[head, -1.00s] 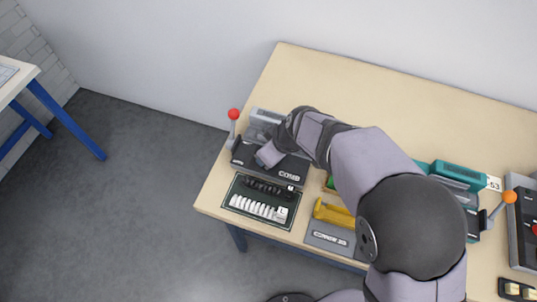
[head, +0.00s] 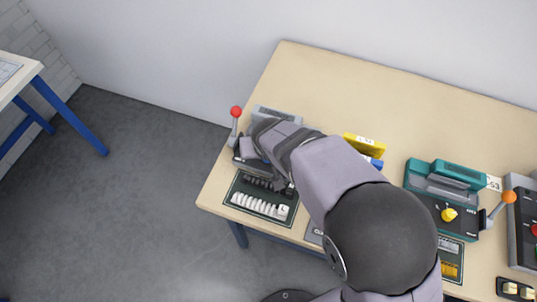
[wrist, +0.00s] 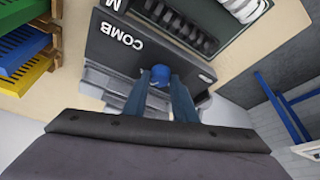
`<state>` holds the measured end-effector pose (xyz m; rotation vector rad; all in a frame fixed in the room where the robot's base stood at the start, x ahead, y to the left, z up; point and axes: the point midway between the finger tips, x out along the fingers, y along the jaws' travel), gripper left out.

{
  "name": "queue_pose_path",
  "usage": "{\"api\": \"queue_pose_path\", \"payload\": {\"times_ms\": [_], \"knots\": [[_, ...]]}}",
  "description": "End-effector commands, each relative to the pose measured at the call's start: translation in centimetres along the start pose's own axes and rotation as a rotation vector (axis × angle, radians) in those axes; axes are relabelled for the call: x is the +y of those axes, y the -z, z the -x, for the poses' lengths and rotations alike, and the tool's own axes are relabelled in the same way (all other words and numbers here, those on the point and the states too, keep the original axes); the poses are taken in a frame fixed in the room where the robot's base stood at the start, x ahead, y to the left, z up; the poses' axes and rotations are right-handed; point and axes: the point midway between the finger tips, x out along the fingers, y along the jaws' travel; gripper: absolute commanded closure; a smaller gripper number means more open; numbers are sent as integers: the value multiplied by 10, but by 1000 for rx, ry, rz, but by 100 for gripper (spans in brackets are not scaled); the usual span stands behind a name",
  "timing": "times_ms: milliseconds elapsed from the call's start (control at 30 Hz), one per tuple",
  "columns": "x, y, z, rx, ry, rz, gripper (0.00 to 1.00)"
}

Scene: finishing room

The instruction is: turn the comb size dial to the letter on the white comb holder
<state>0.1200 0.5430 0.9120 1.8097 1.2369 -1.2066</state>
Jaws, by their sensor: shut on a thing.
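The comb machine (wrist: 120,45) is dark with white COMB lettering in the wrist view. Its dial (wrist: 159,74) shows as a blue knob between my two fingertips. My gripper (wrist: 160,80) is shut on this dial. Any letters around the dial and its pointer are hidden. In the head view my arm covers the dial and most of the machine's front. The white comb holder (head: 258,206) lies on the table in front of the machine, with a small white tag (head: 283,210) that seems to read L. Behind it is a row of black combs (head: 262,184); a tag reading M partly shows in the wrist view.
A lever with a red ball (head: 236,111) stands at the machine's left, near the table edge. A teal machine (head: 445,180) with a yellow dial (head: 450,214) and an orange-ball lever (head: 509,197) stands to the right. The back of the table (head: 340,85) is clear.

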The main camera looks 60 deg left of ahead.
Motion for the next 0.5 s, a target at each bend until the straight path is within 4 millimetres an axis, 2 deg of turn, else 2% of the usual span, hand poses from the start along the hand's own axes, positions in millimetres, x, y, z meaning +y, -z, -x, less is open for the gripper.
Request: {"api": "queue_pose_path", "payload": {"times_ms": [33,133,500], "knots": [[-2,-2,-6,3,-12,-29,98],[-2,-2,-8,3,-43,-105,98],[-4,-1,-4,0,-157,-381,98]]}}
